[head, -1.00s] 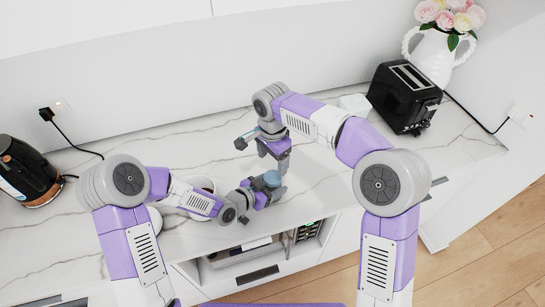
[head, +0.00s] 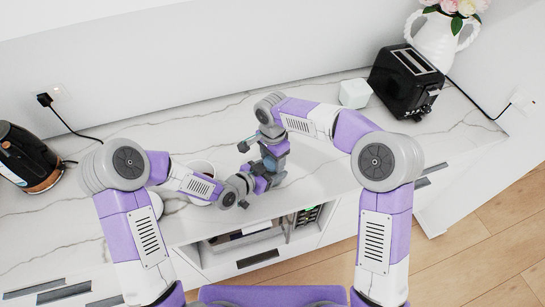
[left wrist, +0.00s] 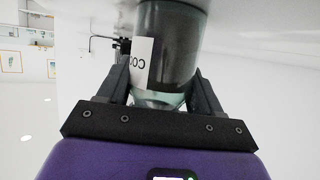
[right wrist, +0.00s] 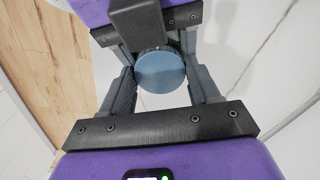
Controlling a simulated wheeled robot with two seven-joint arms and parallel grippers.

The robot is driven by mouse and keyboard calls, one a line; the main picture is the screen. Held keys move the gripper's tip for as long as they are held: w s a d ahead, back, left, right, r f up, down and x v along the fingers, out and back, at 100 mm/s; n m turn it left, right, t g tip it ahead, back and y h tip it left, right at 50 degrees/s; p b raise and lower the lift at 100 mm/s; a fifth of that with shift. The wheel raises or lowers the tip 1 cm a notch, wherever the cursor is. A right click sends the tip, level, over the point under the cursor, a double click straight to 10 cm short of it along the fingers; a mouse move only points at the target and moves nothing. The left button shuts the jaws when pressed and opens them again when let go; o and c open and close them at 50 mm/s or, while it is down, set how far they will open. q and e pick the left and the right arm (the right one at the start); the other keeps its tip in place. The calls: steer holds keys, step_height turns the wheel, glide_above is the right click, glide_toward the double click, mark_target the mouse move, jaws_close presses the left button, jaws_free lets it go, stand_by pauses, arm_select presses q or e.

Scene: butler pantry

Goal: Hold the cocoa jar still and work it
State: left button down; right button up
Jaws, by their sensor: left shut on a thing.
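The cocoa jar is upright, a clear jar with dark contents and a white label, and fills the top of the left wrist view (left wrist: 180,45). My left gripper (left wrist: 158,80) is shut on its body from two sides. The jar's round blue lid (right wrist: 160,72) shows from above in the right wrist view. My right gripper (right wrist: 163,84) is open, with one finger on each side of the lid. A small gap seems to show beside the lid, and I cannot tell whether either finger touches it. In the head view my right gripper (head: 271,158) hides most of the jar.
A white cup (head: 201,167) stands on the marble counter (head: 100,222) close to my left forearm. A white box (head: 355,94), a black toaster (head: 403,85) and a white vase (head: 436,42) stand at the back right. A black kettle (head: 27,158) is far left. An open drawer (head: 258,258) lies below.

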steer(key=c, duration=0.7)
steer(key=shift+o, duration=0.2)
steer(key=n, duration=0.7)
steer(key=o, duration=1.2)
steer(key=shift+c, duration=0.2)
steer(key=shift+r, duration=0.1)
